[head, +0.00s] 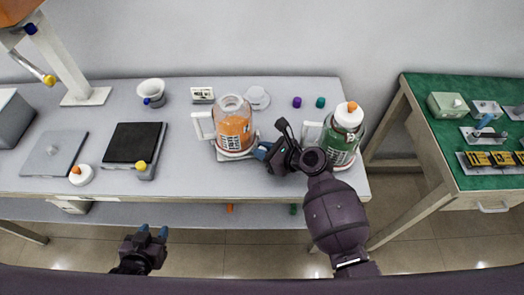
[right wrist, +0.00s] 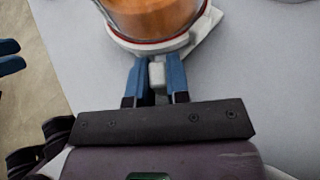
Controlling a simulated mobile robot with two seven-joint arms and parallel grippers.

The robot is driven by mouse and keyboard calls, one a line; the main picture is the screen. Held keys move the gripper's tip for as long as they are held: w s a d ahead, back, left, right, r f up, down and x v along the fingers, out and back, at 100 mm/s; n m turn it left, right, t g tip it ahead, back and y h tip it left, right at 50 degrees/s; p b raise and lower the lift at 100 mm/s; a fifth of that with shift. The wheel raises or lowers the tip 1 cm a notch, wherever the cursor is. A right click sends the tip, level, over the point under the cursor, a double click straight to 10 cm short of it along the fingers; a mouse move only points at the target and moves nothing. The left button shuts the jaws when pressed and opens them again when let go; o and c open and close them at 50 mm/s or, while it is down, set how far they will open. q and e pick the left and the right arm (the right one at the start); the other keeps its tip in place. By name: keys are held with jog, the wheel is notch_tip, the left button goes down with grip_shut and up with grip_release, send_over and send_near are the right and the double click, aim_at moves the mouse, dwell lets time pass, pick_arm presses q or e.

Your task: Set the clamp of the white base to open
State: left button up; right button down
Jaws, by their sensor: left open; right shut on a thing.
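The white base (head: 222,157) sits under a clear jar of orange contents (head: 234,125) near the table's front edge. In the right wrist view, the white base (right wrist: 196,36) and the jar's lower part (right wrist: 150,15) are at the top. My right gripper (head: 262,150) is at the base's right side. Its blue fingers (right wrist: 157,70) are shut on a small pale grey clamp lever (right wrist: 157,75) beside the base. The clamp's setting cannot be told. My left gripper (head: 154,230) is open and empty, in front of the table.
A green canister with a white lid (head: 348,115) stands right of my right gripper. A black pad (head: 133,142) and a white disc with an orange knob (head: 82,175) lie at left. A green-topped table (head: 450,150) stands at right.

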jog(key=c, duration=1.1)
grip_release()
jog(key=shift+s+d+r, duration=0.15)
jog(key=shift+d+r, duration=0.05)
jog(key=shift+d, duration=0.2)
jog(key=p+v, duration=0.1)
jog(key=v, duration=0.9)
jog(key=shift+p, duration=0.4)
jog(key=shift+a, duration=0.1)
